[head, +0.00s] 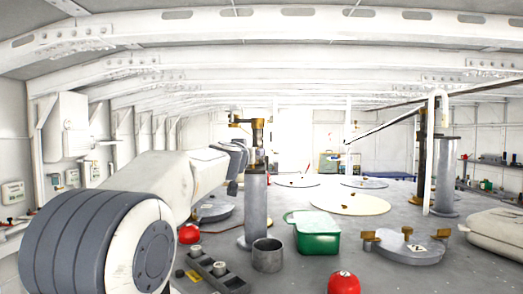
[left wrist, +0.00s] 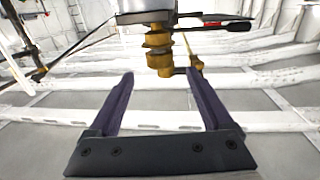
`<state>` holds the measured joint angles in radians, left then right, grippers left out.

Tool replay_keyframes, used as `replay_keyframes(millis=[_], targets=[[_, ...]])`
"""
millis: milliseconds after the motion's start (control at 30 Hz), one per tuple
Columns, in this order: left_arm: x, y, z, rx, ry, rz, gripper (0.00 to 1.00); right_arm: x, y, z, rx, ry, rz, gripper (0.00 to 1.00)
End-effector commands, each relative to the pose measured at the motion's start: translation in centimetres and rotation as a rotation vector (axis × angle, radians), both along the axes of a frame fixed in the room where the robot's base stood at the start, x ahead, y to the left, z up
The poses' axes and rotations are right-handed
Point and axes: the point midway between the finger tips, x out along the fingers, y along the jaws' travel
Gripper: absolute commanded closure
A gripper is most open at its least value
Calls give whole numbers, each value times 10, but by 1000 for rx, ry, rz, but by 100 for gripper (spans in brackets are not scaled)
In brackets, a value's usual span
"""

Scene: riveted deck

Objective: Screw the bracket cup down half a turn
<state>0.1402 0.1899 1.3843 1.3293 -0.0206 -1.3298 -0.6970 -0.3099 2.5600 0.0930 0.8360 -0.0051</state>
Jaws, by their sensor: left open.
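A brass bracket fitting (head: 258,132) with a side arm stands on top of a grey post (head: 257,205) in the head view. In the left wrist view, which looks upside down, the stepped brass piece (left wrist: 158,48) lies beyond and between the fingertips. I cannot tell which part of it is the cup. My left gripper (left wrist: 157,62) is open, its two dark fingers apart with nothing between them. In the head view my left arm reaches to the post, and its dark wrist end (head: 238,155) is partly hidden beside it. My right gripper is not in view.
A grey open cylinder (head: 267,256), a green bin (head: 317,238), red domes (head: 343,283) and a slotted block (head: 215,272) stand around the post's foot. A grey disc with brass lugs (head: 405,249) lies at right. Another post (head: 445,180) stands farther right.

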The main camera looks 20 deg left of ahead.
Motion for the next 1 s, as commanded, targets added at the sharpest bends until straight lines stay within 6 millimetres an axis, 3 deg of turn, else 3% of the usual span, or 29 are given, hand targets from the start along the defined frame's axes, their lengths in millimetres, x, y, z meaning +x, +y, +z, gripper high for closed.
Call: replay_keyframes(millis=[200,400,800,833,1000], targets=[[43,7,3,-1,3,0,16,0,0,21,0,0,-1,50],[68,10,2,-1,2,-1,16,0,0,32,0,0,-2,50],[76,11,-1,0,2,-2,16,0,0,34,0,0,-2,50],[76,11,-1,-1,2,-2,20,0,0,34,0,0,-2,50],[76,11,0,-1,2,-2,85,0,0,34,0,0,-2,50]])
